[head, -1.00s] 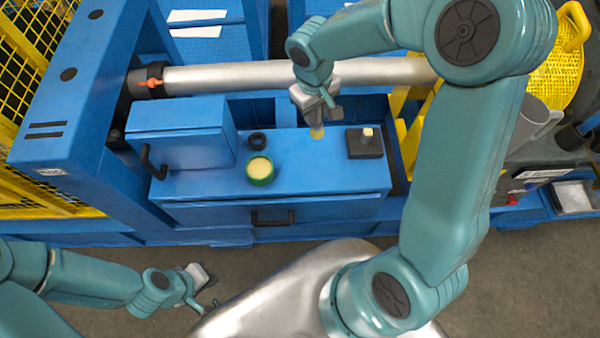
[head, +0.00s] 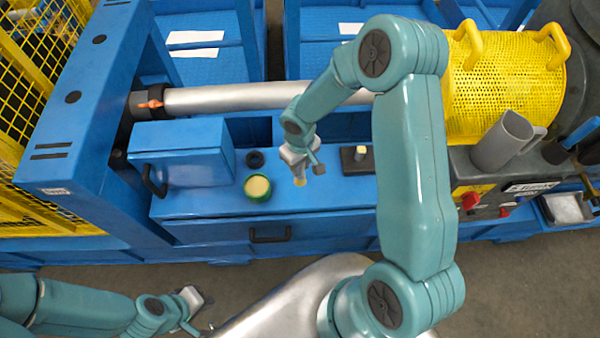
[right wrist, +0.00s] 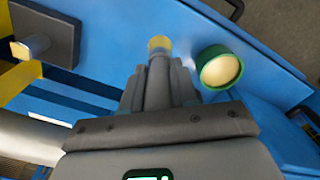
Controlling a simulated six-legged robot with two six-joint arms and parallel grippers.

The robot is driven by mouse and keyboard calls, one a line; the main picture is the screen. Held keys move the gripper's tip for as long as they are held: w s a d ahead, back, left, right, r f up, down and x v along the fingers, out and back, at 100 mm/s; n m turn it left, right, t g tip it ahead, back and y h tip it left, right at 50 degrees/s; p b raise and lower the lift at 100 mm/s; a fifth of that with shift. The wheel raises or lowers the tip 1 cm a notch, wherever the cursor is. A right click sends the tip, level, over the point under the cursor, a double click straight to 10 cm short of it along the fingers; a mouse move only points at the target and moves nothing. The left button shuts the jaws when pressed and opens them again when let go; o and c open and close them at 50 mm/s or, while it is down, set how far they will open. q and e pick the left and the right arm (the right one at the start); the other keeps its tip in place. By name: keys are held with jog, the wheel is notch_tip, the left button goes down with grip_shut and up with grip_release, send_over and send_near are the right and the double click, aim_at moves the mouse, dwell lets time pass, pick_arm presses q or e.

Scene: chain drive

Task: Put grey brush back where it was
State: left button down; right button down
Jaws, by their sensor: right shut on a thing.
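My right gripper (head: 298,160) is shut on the grey brush (head: 300,182), whose pale yellow tip points down. In the right wrist view the brush (right wrist: 158,75) stands out between the fingers, its tip near the green pot. The green pot (head: 257,188), with cream-coloured contents, stands on the blue bench top (head: 330,192), just left of the brush tip in the head view. I cannot tell whether the tip touches the bench top. A black block (head: 357,160) with a pale peg stands to the right. My left gripper (head: 200,312) is open and empty, low at the left.
A black ring (head: 255,159) lies behind the pot, beside a blue box (head: 185,150). A silver tube (head: 230,97) runs along the back. At the right are a yellow perforated drum (head: 505,90), a grey jug (head: 500,143) and a blue-handled tool (head: 582,130).

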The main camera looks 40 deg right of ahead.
aim_at(300, 181)
jog(key=shift+s+f, duration=0.1)
jog(key=shift+f, duration=0.8)
notch_tip(300, 181, down, 3)
jog(key=shift+f, duration=0.15)
jog(key=shift+f+b, duration=0.2)
jog(key=shift+b, duration=0.2)
jog(key=c, duration=0.9)
grip_release()
jog(key=shift+r, duration=0.1)
jog(key=shift+o, duration=0.2)
